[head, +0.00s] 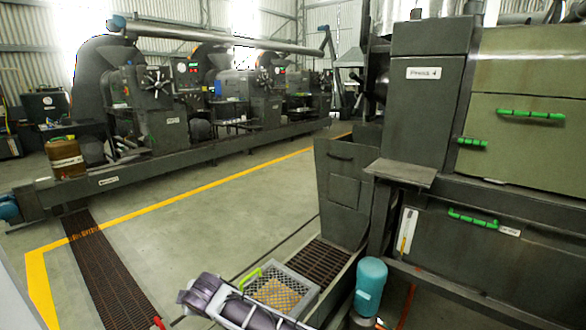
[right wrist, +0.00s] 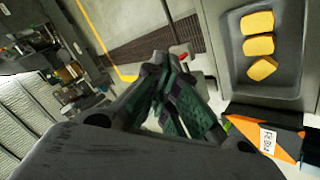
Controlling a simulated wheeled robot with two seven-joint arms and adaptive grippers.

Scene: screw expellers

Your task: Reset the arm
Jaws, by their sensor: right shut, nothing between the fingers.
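My right gripper (right wrist: 168,85) shows in the middle of the right wrist view. Its dark green fingers are together with nothing between them. It hangs above the floor, apart from the grey tray (right wrist: 238,78) at the upper right, which holds yellow blocks (right wrist: 258,46). Neither gripper can be made out in the head view, and my left gripper is not seen in any view.
A large press (head: 420,110) with green handles stands at the right. Expeller machines (head: 150,105) line the back left. The floor (head: 220,215) between is clear.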

